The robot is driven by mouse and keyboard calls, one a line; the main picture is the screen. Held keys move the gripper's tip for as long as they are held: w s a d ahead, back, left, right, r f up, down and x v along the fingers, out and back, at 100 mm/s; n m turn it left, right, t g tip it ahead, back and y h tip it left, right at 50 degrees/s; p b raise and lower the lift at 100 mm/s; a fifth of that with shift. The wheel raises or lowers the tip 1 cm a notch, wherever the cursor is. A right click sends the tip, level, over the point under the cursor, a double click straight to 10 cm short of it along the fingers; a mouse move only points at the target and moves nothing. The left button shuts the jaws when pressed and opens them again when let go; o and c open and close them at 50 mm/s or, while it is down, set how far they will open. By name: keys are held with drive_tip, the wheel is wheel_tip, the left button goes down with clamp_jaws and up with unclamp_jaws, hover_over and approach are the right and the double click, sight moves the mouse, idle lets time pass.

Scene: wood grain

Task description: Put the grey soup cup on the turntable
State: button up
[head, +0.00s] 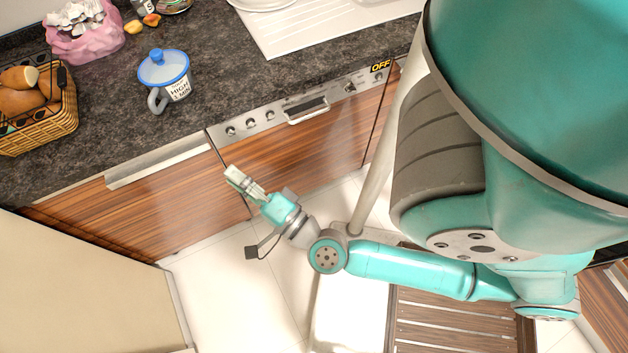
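A soup cup (178,92) stands upright on the dark countertop in the head view, left of centre. It has a blue lid with a knob, a grey handle on its left side and dark lettering on its pale body. My gripper (234,174) is in front of the wooden cabinet doors, to the right of the cup and nearer to me, apart from it. Its fingers look small and close together, and I cannot tell whether they are open or shut. Nothing shows held in it. No turntable is visible in this view.
A wicker basket (62,122) of brown items stands at the left of the counter (110,125). A pink bag (88,42) and small yellow and orange items lie behind. A white drainboard (310,28) is at the right. The counter around the cup is clear. A beige panel (80,290) fills the lower left.

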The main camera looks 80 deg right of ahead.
drive_tip(key=s+a+f+n+g+y, duration=0.1)
drive_tip(key=s+a+n+y, duration=0.3)
drive_tip(key=s+n, duration=0.4)
drive_tip(key=s+a+f+n+g+y, duration=0.2)
drive_tip(key=s+n, duration=0.6)
drive_tip(key=n, duration=0.5)
drive_tip(key=a+f+y, duration=0.1)
drive_tip(key=a+y, duration=0.1)
drive_tip(key=a, duration=0.1)
drive_tip(key=shift+s+f+n+y, duration=0.2)
drive_tip(key=shift+f+n+y, duration=0.2)
drive_tip(key=shift+o, duration=0.7)
drive_tip(key=shift+s+a+f+n+g, duration=0.1)
drive_tip(key=shift+s+f+n+g, duration=0.05)
drive_tip(key=shift+s+n+g, duration=0.2)
drive_tip(key=m+g+h, duration=0.3)
drive_tip(key=m+h, duration=0.7)
drive_tip(key=h, duration=0.4)
approach(155, 112)
drive_tip(key=x, duration=1)
drive_tip(key=shift+w+d, duration=0.25)
drive_tip(key=shift+d, duration=0.1)
